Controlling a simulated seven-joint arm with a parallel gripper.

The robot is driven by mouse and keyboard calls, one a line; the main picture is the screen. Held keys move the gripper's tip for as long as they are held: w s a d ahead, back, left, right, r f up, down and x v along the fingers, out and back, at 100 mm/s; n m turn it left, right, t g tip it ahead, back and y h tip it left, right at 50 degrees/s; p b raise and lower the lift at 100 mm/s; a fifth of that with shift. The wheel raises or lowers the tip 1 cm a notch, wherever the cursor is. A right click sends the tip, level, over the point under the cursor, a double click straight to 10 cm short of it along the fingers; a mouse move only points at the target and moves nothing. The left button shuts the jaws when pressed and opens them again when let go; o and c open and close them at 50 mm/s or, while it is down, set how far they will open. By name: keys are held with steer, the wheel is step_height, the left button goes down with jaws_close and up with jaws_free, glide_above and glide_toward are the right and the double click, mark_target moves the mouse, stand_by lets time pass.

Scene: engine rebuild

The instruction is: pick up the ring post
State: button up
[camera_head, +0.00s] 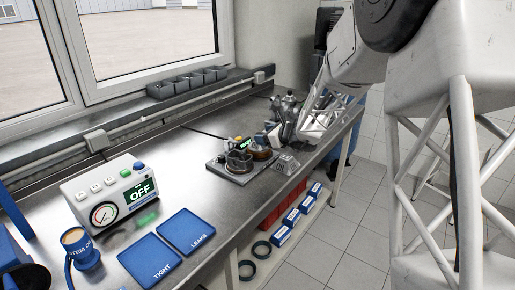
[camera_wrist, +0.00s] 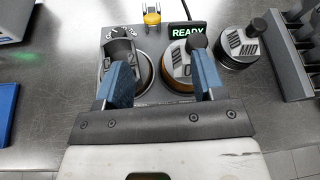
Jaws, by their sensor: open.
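In the wrist view my gripper (camera_wrist: 165,72) is open, with its two blue fingers apart above a grey base plate (camera_wrist: 112,33). Nothing shows held between the fingers. The left finger partly covers a round station with a silver ring (camera_wrist: 146,70) and a grey part. The right finger partly covers an amber-ringed station (camera_wrist: 180,84) holding a round grey-topped part (camera_wrist: 178,61) with a dark knob. A similar knobbed part (camera_wrist: 240,48) stands to the right. A small yellow-topped piece (camera_wrist: 152,17) stands behind. I cannot tell which of these is the ring post.
A green READY display (camera_wrist: 187,30) stands at the plate's back. A grey slotted rack (camera_wrist: 288,60) is at the right. In the head view, a tester reading OFF (camera_head: 110,192), blue TIGHT (camera_head: 150,262) and LEAKS (camera_head: 187,230) trays stand left; bare steel bench lies between.

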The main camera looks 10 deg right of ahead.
mark_target(265, 148)
steer(key=w+d+f+m+t, duration=0.1)
steer(key=w+d+f+m, duration=0.1)
steer(key=w+f+m, duration=0.1)
steer(key=shift+w+d+f+h, duration=0.25)
steer(key=shift+w+d+h, duration=0.15)
steer(key=shift+w, duration=0.5)
steer(key=shift+a, duration=0.1)
steer(key=shift+x, duration=1.3)
steer(key=shift+r+x, duration=0.15)
steer(key=shift+x, duration=1.15)
steer(key=shift+r+x, duration=0.15)
steer(key=shift+x, duration=1.15)
steer(key=shift+a, duration=0.15)
jaws_close()
